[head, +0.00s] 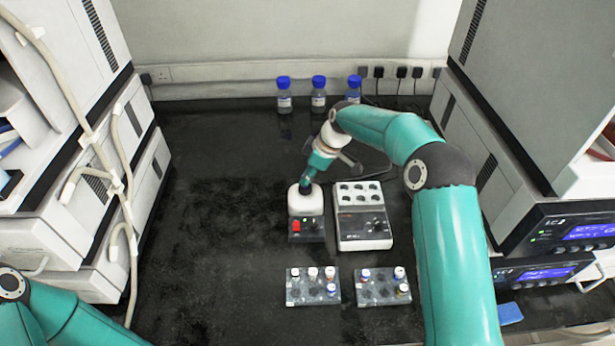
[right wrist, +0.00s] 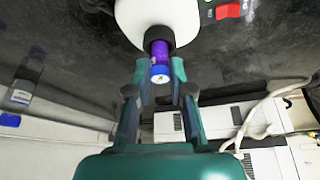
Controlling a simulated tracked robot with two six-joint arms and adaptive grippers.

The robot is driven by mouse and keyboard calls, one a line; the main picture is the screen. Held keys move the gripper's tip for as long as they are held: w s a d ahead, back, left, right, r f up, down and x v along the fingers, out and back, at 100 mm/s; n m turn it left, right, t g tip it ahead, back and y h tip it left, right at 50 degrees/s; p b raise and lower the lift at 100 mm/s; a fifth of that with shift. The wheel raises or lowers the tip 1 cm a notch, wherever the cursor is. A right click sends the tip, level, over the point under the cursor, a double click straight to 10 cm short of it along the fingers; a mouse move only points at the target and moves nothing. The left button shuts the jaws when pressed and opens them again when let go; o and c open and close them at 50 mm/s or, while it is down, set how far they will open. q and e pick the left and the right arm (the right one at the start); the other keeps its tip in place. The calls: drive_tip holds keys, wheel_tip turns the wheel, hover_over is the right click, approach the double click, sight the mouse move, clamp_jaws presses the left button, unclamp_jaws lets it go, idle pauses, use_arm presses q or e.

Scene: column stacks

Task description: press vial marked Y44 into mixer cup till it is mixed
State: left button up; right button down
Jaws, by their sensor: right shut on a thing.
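The mixer (head: 306,203) has a white rounded top and a dark base with a red switch. In the right wrist view its white top (right wrist: 134,17) carries a black cup (right wrist: 158,38). A vial (right wrist: 160,62) with purple contents and a blue cap stands with its far end in that cup. Its marking is not readable. My right gripper (right wrist: 161,70) is shut on the vial near the cap, lined up with the cup. In the head view my right gripper (head: 306,187) is right over the mixer and hides the vial. My left gripper is out of view.
A white-topped block with round wells (head: 376,243) stands right of the mixer. Two vial racks (head: 292,299) (head: 364,300) with several capped vials lie in front. Blue-capped bottles (head: 318,97) stand at the back. The bench's left side is clear. Instruments flank both sides.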

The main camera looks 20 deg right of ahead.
drive_tip(key=shift+r+p, duration=1.1)
drive_tip(key=shift+r, duration=1.25)
